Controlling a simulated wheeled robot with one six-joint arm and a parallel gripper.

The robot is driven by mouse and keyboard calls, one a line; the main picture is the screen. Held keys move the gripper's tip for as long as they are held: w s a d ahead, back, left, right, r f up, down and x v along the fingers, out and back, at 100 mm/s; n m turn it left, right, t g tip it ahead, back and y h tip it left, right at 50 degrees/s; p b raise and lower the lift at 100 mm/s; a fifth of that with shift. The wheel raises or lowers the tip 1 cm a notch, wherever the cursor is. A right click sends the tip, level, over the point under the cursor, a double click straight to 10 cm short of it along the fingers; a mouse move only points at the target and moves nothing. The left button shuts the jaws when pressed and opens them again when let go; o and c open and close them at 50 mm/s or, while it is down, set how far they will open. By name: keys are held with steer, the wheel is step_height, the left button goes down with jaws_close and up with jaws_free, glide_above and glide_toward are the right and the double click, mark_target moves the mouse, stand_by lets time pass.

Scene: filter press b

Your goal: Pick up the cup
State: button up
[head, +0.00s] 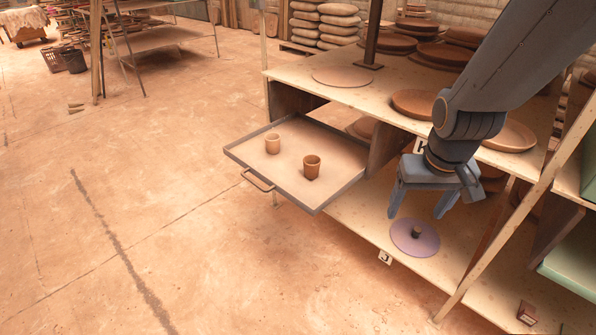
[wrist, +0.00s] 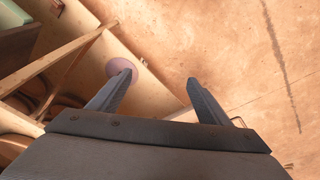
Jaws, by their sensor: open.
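Two small cups stand upright in a pulled-out drawer tray (head: 239,153) in the head view. One is a light tan cup (head: 272,144) at the back left, the other a darker brown cup (head: 312,168) nearer the middle. My gripper (head: 417,212) is open and empty, pointing down to the right of the tray, apart from both cups. In the wrist view my gripper (wrist: 158,80) shows its two fingers spread with nothing between them. Neither cup shows in the wrist view.
A purple disc (head: 403,240) with a dark knob lies on the lower shelf near my gripper; it also shows in the wrist view (wrist: 123,65). The tray has a front handle (head: 258,181). Clay plates (head: 415,103) sit on the upper shelf. A slanted wooden post (head: 510,232) stands at right.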

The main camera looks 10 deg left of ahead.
steer(key=w+a+f+n+t+b, duration=0.1)
steer(key=w+f+t+b, duration=0.15)
steer(key=w, duration=0.35)
steer(key=w+a+f+n+t+b, duration=0.1)
steer(key=w+f, duration=0.3)
steer(key=w, duration=0.2)
steer(key=n+t+y+b, duration=0.5)
steer(key=t+y+b, duration=0.2)
steer(key=y+b, duration=0.45)
glide_toward(312, 160)
steer(key=shift+s+a+r+h+b, duration=0.15)
steer(key=shift+s+r+h+b, duration=0.1)
steer(key=shift+r+b, duration=0.15)
steer(key=shift+w+a+n+y, duration=0.1)
steer(key=shift+a+n+y, duration=0.25)
steer(key=shift+a, duration=0.2)
steer(key=x, duration=0.2)
steer(key=b+x, duration=0.1)
steer(key=x, duration=0.4)
steer(key=shift+a+r, duration=0.2)
steer(key=shift+r, duration=0.15)
steer(key=c, duration=1.1)
